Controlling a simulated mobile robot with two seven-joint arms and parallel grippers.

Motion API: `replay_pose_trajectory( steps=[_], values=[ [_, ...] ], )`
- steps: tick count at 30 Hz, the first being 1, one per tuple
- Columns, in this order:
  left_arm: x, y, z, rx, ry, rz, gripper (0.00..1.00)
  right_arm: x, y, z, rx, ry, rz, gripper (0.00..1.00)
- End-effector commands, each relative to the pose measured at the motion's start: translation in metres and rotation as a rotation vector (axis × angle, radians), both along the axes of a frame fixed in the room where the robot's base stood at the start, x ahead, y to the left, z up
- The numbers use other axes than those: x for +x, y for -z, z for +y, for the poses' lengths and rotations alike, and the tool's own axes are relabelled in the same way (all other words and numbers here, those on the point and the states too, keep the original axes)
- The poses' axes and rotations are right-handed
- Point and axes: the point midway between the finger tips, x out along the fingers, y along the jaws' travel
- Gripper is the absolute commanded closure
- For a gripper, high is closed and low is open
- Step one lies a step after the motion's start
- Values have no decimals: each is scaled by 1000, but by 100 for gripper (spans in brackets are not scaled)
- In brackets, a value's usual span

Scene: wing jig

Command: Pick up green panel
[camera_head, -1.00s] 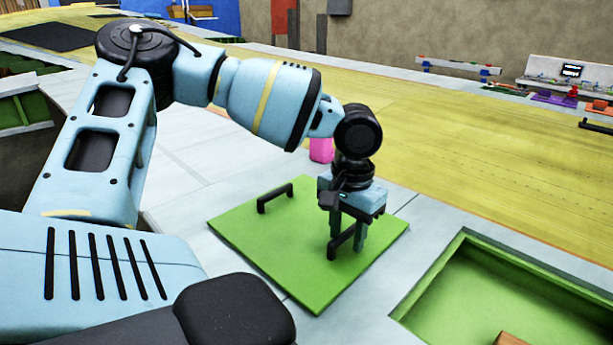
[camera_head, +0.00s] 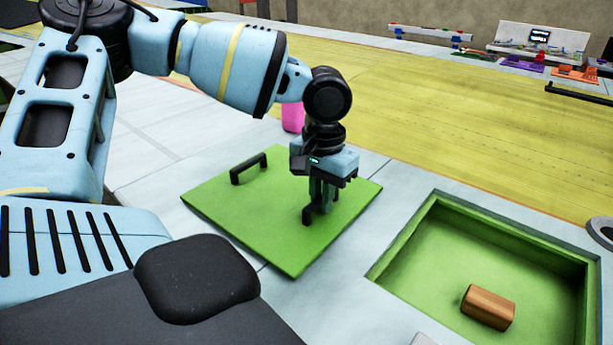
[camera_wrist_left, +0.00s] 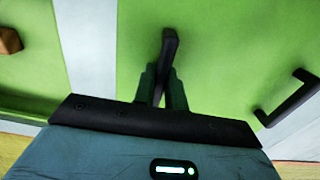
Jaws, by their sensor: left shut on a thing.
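The green panel (camera_head: 262,226) is a flat square plate lying on the pale wing surface, with two black handles. My left gripper (camera_head: 318,212) points down over the panel's right side and is shut on the right-hand black handle (camera_head: 306,215). In the left wrist view the fingers (camera_wrist_left: 160,92) close around that handle (camera_wrist_left: 169,45), with the green panel surface (camera_wrist_left: 215,50) around it. The other handle (camera_head: 248,169) is free near the panel's far left edge. It also shows at the right of the left wrist view (camera_wrist_left: 288,98). My right gripper is not in view.
A recessed green bay (camera_head: 420,262) is open to the right of the panel, with a wooden block (camera_head: 488,306) inside. A pink object (camera_head: 292,117) stands behind my gripper. A yellow floor (camera_head: 430,130) lies beyond the pale surface.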

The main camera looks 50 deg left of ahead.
Motion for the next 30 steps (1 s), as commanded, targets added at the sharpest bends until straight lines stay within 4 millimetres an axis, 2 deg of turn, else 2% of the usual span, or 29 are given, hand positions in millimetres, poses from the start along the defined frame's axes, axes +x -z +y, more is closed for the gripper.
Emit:
replay_pose_trajectory(
  steps=[12,16,21,30],
  values=[
    [1,-70,0,2,0,-7,100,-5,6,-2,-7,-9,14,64],
    [1,-87,0,2,0,-6,100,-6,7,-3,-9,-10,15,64],
    [0,-97,0,0,1,-3,100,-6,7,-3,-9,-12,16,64],
    [1,-98,-1,1,59,-3,100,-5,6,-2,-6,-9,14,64]
  ],
)
